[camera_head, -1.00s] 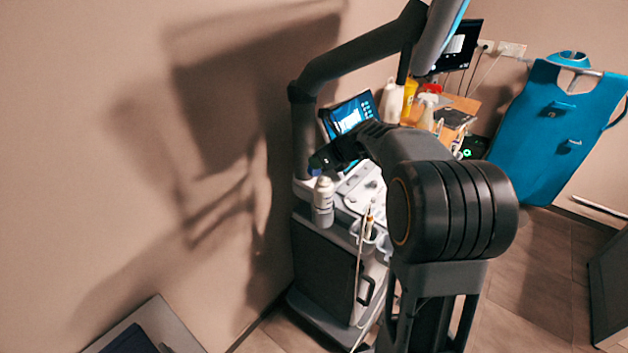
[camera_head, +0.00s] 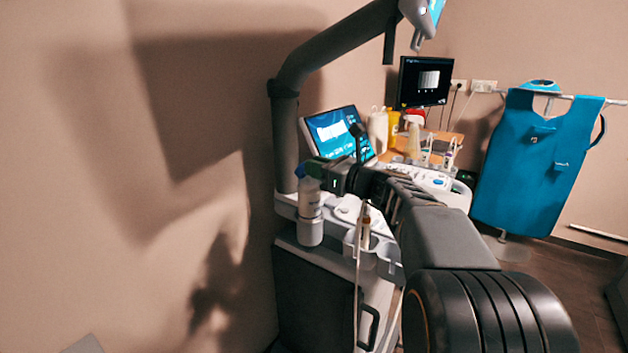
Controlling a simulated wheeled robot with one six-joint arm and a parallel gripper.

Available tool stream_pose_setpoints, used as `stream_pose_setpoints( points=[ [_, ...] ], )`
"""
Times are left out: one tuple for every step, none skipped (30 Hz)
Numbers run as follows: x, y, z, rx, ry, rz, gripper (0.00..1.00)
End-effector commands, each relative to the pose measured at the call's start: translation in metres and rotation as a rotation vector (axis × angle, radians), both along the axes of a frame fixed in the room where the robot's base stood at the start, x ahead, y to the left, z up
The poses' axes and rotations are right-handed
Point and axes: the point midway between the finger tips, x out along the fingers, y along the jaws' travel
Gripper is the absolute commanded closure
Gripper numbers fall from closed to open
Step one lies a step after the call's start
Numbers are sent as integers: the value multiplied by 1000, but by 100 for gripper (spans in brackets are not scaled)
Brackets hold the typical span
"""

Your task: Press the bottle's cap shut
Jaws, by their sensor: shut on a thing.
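The bottle (camera_head: 310,198) is pale and stands upright in a light holder cup (camera_head: 310,232) at the left front of the ultrasound cart.
The cart (camera_head: 318,297) has a tilted touchscreen (camera_head: 338,132) and a control panel behind my arm. A probe (camera_head: 366,228) with a cable hangs right of the bottle. A wall stands close on the left. A blue apron (camera_head: 535,165) hangs at right.

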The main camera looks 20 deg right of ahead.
Motion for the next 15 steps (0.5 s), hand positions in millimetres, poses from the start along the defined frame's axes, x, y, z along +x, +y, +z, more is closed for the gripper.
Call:
stream_pose_setpoints(
  points=[
    [0, -1, -6, 6, -7, -1, 100],
    [0, -1, -6, 11, -12, -1, 100],
    [-1, -1, -6, 15, -19, -1, 100],
    [-1, -1, -5, 18, -23, -1, 100],
    [-1, -1, -5, 20, -26, -1, 100],
    [-1, -1, -5, 23, -30, -1, 100],
    [-1, -1, -5, 25, -33, -1, 100],
    [-1, -2, -5, 26, -34, -1, 100],
    [-1, -2, -4, 27, -36, -1, 100],
    [-1, -2, -4, 28, -37, -1, 100],
    [-1, -2, -4, 28, -37, -1, 100],
    [-1, -2, -4, 28, -37, -1, 100],
    [-1, -2, -4, 28, -37, -1, 100],
    [-1, -2, -4, 29, -37, -1, 100],
    [-1, -2, -4, 29, -37, -1, 100]
  ],
)
